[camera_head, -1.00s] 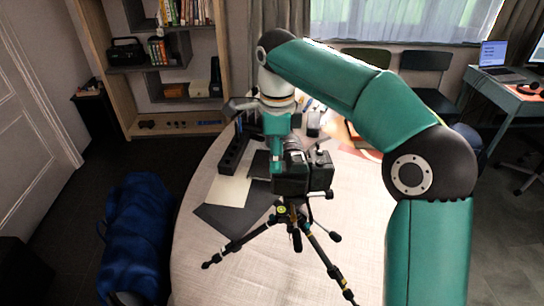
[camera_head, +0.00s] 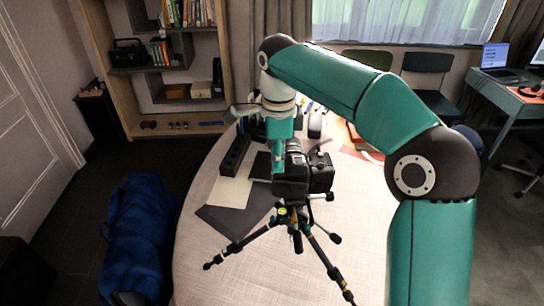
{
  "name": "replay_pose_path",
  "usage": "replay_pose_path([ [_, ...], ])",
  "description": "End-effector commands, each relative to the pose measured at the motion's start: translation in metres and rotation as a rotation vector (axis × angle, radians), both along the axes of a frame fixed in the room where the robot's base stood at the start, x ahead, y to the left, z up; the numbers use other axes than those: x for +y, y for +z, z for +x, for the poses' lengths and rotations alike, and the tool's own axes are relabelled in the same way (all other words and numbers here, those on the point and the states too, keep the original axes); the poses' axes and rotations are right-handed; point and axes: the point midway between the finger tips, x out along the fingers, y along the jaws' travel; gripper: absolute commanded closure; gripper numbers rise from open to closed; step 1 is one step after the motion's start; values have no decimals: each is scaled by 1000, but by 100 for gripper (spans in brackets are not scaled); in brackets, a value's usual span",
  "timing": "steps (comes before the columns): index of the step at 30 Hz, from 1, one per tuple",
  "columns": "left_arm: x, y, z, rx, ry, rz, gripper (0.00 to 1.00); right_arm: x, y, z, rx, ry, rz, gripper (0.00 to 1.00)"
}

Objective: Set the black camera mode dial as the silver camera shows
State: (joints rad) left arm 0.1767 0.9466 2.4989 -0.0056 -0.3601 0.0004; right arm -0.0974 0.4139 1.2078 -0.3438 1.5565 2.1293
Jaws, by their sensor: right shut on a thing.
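The black camera (camera_head: 320,178) sits on a black tripod (camera_head: 295,220) that stands on the table. My right arm arches over from the right, and my right gripper (camera_head: 292,158) is down at the top left of the black camera, seen small and dark against it. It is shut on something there. The mode dial is hidden behind the gripper and wrist, so its setting cannot be read. I cannot pick out the silver camera for sure. My left gripper is not in view.
The round pale table (camera_head: 210,275) carries a dark sheet (camera_head: 228,220), a cream paper (camera_head: 230,190) and a black slotted block (camera_head: 235,155) left of the tripod. A blue bag (camera_head: 135,240) lies on the floor at left.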

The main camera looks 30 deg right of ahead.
Motion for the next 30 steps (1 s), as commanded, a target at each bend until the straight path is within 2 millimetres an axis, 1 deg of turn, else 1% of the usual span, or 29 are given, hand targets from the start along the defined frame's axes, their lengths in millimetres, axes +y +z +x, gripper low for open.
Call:
replay_pose_path([
  [1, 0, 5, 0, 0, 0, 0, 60, -3, 3, 0, -3, 26, -6, 100],
  [6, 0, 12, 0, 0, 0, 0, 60, -3, 3, 0, -5, 144, -7, 100],
  [16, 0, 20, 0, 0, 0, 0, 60, -4, 3, 1, -8, 329, -7, 100],
  [22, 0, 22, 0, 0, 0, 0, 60, -4, 2, 1, -10, 375, -8, 100],
  [30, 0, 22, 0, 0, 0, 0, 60, -4, 2, 1, -11, 382, -9, 100],
])
